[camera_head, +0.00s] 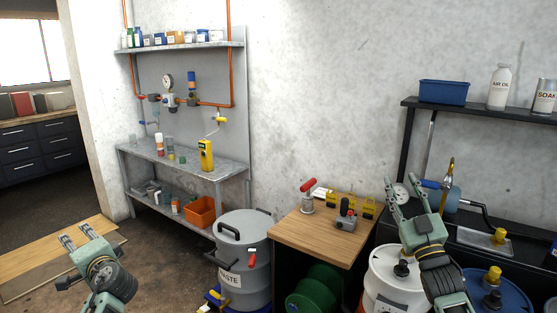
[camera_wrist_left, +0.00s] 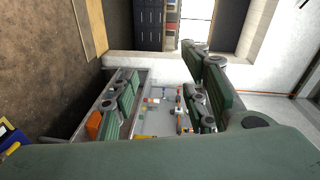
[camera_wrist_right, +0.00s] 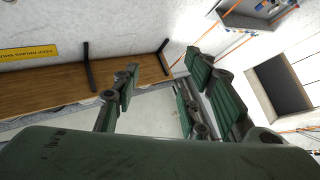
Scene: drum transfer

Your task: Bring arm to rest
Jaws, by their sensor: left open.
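My left gripper (camera_head: 77,234) is raised at the lower left of the head view, over the floor. Its fingers are apart with nothing between them, as the left wrist view (camera_wrist_left: 163,90) also shows. My right gripper (camera_head: 402,182) points upward at the right, in front of the dark shelf unit and above a white drum (camera_head: 380,270). Its fingers stand apart and empty, also in the right wrist view (camera_wrist_right: 160,95). My right arm hides part of the white drum. A blue drum (camera_head: 520,300) is partly seen at the lower right.
A grey lidded waste drum (camera_head: 240,262) stands beside a wooden-topped table (camera_head: 300,235) with a red-handled tool (camera_head: 307,196). A green drum (camera_head: 315,290) lies under it. A metal bench (camera_head: 185,160) with an orange bin (camera_head: 201,211) stands behind. Floor is open at left.

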